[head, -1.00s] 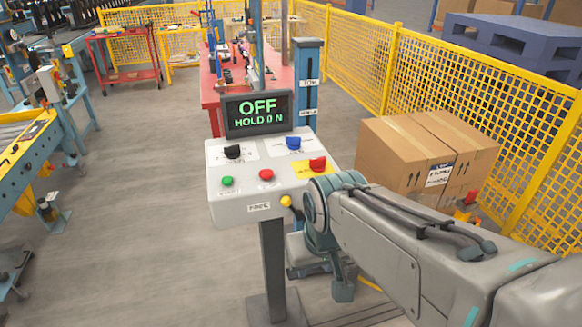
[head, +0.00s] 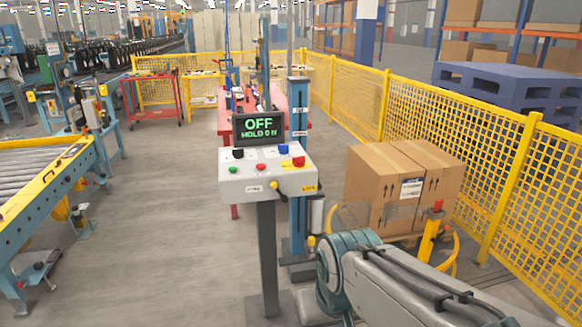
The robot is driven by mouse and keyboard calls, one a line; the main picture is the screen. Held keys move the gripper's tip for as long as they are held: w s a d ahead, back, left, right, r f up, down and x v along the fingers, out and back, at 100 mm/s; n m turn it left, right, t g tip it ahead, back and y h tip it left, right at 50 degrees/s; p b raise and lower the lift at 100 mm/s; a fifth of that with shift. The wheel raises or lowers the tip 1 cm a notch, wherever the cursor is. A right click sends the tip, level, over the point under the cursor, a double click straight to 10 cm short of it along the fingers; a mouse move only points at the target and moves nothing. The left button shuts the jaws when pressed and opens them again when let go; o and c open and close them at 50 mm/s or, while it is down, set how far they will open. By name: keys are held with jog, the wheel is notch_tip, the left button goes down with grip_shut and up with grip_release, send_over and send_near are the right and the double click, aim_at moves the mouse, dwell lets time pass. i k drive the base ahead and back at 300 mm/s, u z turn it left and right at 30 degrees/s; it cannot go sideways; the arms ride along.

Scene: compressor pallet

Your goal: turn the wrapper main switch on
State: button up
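The wrapper control panel (head: 262,187) is a light grey box on a dark post. Its display (head: 258,128) reads "OFF HOLD ON" in green. On the panel top are a black knob (head: 238,153), a blue knob (head: 283,149), a green button (head: 232,169), a red button (head: 261,167) and a red knob (head: 298,161) on a yellow plate. Which knob is the main switch cannot be read from the labels. My arm reaches in from the lower right, below and right of the panel, apart from it. My gripper is not visible.
Cardboard boxes (head: 374,186) stand on a pallet to the right, with a yellow post with a red top (head: 431,230) in front. A yellow mesh fence (head: 467,157) runs along the right. A roller conveyor (head: 42,181) is at left. The floor between is clear.

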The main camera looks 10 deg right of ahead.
aim_at(297, 161)
jog(key=z, duration=0.65)
jog(key=i, duration=1.05)
jog(key=u, duration=0.05)
